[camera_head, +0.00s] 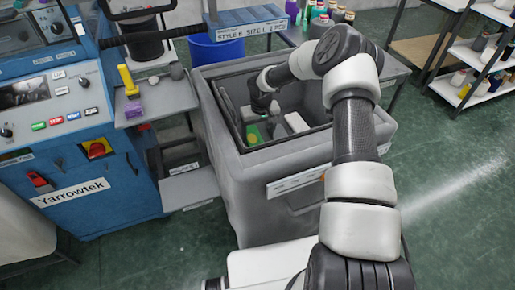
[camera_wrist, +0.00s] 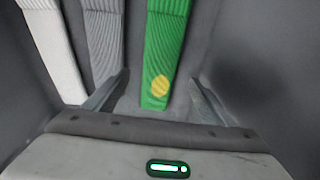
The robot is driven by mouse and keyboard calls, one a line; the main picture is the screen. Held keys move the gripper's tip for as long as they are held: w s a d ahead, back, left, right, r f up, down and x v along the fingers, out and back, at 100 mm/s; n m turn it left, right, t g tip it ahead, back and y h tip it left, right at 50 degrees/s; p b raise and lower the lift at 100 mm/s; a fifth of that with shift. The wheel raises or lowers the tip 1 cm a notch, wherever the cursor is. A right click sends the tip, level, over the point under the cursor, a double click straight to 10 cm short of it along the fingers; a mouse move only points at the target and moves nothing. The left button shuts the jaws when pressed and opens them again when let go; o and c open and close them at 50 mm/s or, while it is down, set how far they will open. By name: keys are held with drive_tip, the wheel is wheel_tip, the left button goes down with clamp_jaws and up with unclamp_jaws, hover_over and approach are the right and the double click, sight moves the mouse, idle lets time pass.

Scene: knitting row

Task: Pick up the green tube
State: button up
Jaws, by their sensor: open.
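The green tube (camera_wrist: 165,40) is a ribbed knitted piece with a round yellow patch near its near end. It lies in the grey bin (camera_head: 365,140); a green patch in the head view (camera_head: 252,136) appears to be part of it. My gripper (camera_wrist: 160,78) reaches down into the bin. Its two fingers are apart, one on each side of the tube's near end, with nothing held. Whether the fingers are level with the tube or above it is unclear. The tube's far end runs out of the wrist view.
A grey ribbed tube (camera_wrist: 104,40) and a white one (camera_wrist: 54,45) lie left of the green one. Bin walls stand close around my gripper. The blue knitting machine (camera_head: 75,150) stands left of the bin, a blue bucket (camera_head: 215,48) behind it, shelves (camera_head: 475,75) right.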

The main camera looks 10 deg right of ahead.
wheel_tip(320, 180, down, 7)
drive_tip(key=shift+w+r, duration=0.1)
drive_tip(key=shift+r, duration=0.1)
drive_tip(key=c, duration=1.1)
drive_tip(key=shift+r, duration=0.1)
drive_tip(key=shift+c, duration=0.2)
